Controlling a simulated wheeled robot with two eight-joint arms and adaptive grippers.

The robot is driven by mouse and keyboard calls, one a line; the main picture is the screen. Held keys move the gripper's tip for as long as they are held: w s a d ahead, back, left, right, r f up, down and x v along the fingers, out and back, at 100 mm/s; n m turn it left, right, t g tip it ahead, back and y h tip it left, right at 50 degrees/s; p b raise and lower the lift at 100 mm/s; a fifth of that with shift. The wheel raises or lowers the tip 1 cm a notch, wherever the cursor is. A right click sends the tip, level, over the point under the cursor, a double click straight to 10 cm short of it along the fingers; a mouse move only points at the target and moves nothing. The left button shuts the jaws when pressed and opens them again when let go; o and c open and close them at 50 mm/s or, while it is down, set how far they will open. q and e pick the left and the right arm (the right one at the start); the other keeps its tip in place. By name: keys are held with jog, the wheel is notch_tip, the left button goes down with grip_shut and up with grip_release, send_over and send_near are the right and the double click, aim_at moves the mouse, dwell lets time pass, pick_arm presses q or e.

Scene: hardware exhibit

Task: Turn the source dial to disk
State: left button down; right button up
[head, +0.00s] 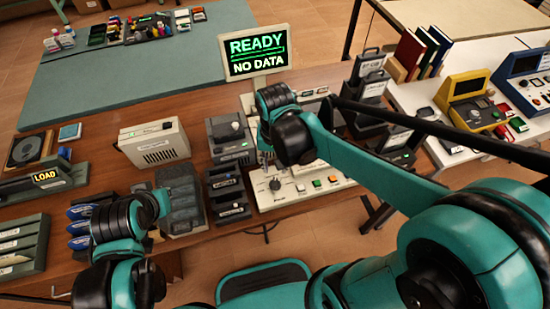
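A pale control panel (325,193) stands on the wooden bench, below a screen (257,51) reading "READY" and "NO DATA". A dark round dial (275,184) sits at the panel's front left; its marks are too small to read. My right arm reaches over the panel from the right. Its gripper (265,160) hangs just above and behind the dial in the picture, partly covered by my wrist. I cannot tell whether its fingers are open or touch the dial. My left arm is bent low at the left, and its fingers do not show clearly.
Green and red buttons (317,183) sit right of the dial. A grey boxy unit (230,139) and dark trays (228,193) stand close on the left, with a beige speaker box (154,143) beyond. Dark labelled units (372,84) stand at the right.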

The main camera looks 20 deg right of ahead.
jog(key=shift+r, duration=1.55)
jog(key=shift+d, duration=0.1)
jog(key=s+d+r+n+t, duration=0.2)
jog(key=s+d+n+t, duration=0.1)
jog(key=d+t, duration=0.3)
jog(key=shift+s+d+n+t, duration=0.2)
jog(key=shift+s+n+t, duration=0.1)
jog(key=shift+s+t, duration=0.3)
